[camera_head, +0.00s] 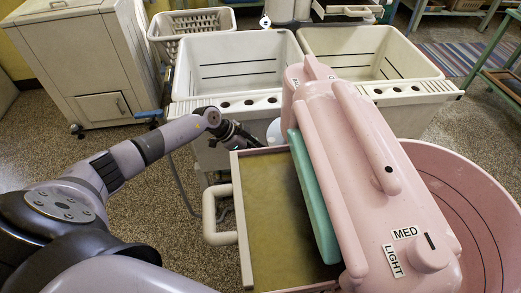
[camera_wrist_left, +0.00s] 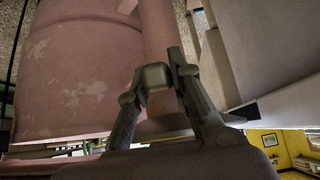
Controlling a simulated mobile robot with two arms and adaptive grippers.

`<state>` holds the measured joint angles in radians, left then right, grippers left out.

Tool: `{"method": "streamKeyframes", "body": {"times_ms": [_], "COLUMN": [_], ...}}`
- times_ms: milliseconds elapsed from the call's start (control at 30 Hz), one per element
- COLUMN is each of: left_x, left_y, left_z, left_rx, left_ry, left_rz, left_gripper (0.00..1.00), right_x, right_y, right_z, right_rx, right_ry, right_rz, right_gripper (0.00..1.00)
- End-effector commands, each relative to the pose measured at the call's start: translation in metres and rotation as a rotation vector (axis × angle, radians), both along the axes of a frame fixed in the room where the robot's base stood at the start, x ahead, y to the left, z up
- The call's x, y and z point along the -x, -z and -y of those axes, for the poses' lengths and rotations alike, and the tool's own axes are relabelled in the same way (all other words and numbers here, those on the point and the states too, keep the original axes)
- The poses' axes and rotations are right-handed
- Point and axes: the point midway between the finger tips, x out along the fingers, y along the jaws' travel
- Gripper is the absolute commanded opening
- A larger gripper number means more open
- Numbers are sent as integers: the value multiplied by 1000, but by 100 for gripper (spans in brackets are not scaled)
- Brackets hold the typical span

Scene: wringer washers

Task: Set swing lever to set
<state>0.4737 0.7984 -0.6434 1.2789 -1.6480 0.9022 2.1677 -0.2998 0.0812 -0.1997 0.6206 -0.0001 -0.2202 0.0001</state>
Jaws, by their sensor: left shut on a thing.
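The pink wringer head (camera_head: 335,150) of the washer stands in the middle of the head view, with a teal strip along its left side. My left gripper (camera_head: 250,140) reaches to the far left end of the wringer, beyond the tan tray; its fingertips are partly hidden there. In the left wrist view the gripper (camera_wrist_left: 158,78) is shut on a small grey block-like piece (camera_wrist_left: 156,74), likely the swing lever, in front of a pink post (camera_wrist_left: 158,30). No "set" label is readable. My right gripper is not in view.
A pink tub (camera_head: 465,195) lies right of the wringer. A tan tray (camera_head: 268,215) with a handle (camera_head: 210,215) is close to my left arm. Twin white rinse tubs (camera_head: 235,65) stand behind. A cream cabinet (camera_head: 85,65) is at the back left. The floor at left is clear.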

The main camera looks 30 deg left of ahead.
Motion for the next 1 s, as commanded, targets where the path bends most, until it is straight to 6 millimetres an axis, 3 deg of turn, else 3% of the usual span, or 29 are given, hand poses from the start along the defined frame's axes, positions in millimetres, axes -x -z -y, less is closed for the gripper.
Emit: {"method": "streamKeyframes", "body": {"times_ms": [100, 433, 1000], "left_x": [2, 3, 3], "left_y": [14, 27, 28], "left_z": [-3, -5, -5], "left_rx": [70, 207, 248], "left_ry": [-4, -2, 0], "left_rz": [49, 158, 190], "left_gripper": [0, 0, 0], "right_x": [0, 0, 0], "right_y": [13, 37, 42], "right_z": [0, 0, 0], "right_rx": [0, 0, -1], "right_ry": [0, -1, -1], "right_rz": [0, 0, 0], "right_gripper": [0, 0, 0]}}
